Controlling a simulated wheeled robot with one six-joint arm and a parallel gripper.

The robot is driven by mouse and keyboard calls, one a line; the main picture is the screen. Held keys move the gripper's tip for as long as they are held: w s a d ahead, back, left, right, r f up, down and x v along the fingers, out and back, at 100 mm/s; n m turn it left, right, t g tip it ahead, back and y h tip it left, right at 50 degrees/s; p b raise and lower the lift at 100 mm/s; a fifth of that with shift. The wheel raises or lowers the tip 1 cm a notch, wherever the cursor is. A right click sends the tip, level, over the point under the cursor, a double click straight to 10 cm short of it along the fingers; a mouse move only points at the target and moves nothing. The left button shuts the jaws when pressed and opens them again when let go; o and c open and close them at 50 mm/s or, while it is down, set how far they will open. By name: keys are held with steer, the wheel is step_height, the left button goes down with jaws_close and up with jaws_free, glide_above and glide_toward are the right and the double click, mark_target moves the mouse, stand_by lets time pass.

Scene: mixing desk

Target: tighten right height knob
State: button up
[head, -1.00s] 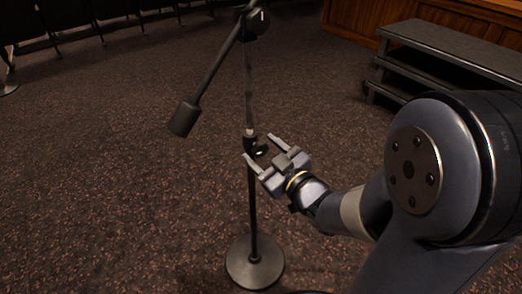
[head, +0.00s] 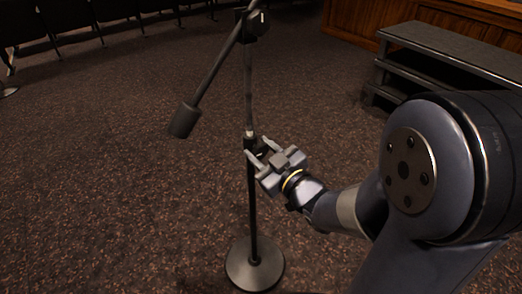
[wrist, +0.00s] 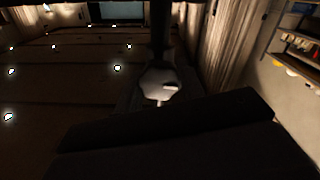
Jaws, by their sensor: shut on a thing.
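A microphone stand has a dark upright pole (head: 253,205) on a round grey base (head: 254,264). Its height knob (head: 258,150) sits at the clutch about halfway up the pole and is mostly hidden between my fingers. My gripper (head: 260,151) reaches in from the right and is shut on the knob, close beside the pole. In the wrist view a pale, rounded shape, apparently the knob (wrist: 158,84), shows in front of the dark pole (wrist: 159,35).
The stand's boom (head: 218,65) slants down left to a dark counterweight (head: 185,121), above and left of my gripper. Grey steps (head: 440,55) stand at the right. Chairs (head: 110,15) line the back left. The carpet (head: 120,200) around the base is clear.

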steer(key=shift+m, duration=0.4)
steer(key=m, duration=0.3)
steer(key=shift+p, duration=0.3)
steer(key=shift+m, duration=1.7)
steer(key=shift+p, duration=0.3)
steer(key=o, duration=1)
steer(key=shift+d, duration=0.1)
steer(key=p+v, duration=0.1)
steer(key=v, duration=0.9)
steer(key=shift+s+d, duration=0.2)
steer(key=shift+s, duration=0.1)
